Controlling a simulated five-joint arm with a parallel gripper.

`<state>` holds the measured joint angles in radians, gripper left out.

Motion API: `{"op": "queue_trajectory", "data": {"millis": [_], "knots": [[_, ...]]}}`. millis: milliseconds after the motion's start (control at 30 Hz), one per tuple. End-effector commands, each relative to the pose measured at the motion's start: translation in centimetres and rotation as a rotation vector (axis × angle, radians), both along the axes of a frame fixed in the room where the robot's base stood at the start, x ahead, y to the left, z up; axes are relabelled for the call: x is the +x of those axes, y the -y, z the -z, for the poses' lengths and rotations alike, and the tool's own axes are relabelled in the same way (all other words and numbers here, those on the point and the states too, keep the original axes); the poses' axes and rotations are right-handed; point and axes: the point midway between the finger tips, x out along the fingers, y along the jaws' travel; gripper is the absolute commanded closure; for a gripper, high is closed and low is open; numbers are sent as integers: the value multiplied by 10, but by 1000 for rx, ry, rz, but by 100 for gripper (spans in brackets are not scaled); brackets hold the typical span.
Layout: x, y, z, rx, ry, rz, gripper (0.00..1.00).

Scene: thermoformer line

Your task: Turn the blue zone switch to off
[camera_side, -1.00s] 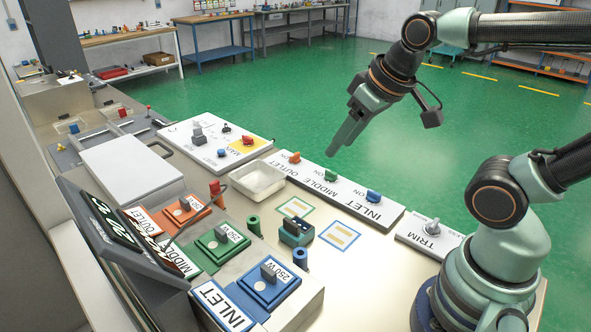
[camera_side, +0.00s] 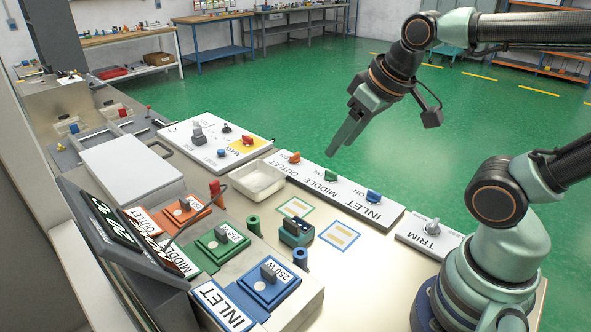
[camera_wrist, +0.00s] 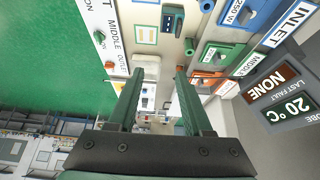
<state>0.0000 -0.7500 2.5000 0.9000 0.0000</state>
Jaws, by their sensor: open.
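The blue zone switch (camera_side: 373,196) sits on the white zone panel (camera_side: 395,215) beside the word INLET, with ON printed next to it. Its exact turn angle is too small to tell. The green switch (camera_side: 331,175) and the orange switch (camera_side: 294,157) stand further along the same panel. In the wrist view the green switch (camera_wrist: 100,36) shows at the upper left, and the blue one cannot be made out. My gripper (camera_side: 342,147) is open and empty, in the air above the panel's far side. Its two fingers (camera_wrist: 155,76) show apart in the wrist view.
A TRIM panel with a grey knob (camera_side: 432,227) is near my base. Blue, green and orange heater blocks, a digital display (camera_wrist: 278,95) and a white bin (camera_side: 262,181) stand on the table. A teal device (camera_side: 296,232) is between them and the panel. The air around my gripper is clear.

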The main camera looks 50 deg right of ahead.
Motion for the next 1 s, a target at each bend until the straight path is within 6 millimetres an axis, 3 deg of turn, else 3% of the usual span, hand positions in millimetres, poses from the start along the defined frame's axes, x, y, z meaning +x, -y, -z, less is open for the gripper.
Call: {"op": "queue_trajectory", "data": {"millis": [200, 233, 300, 467, 733, 1000], "knots": [[0, 0, 0, 0, 0, 0, 50], [0, 0, 0, 0, 0, 0, 46], [0, 1, 0, 2, -2, 7, 20], [7, 18, 6, 43, -51, 142, 20], [25, 92, 37, 208, -219, 729, 20], [22, 166, 82, 340, -344, 1303, 20]]}}
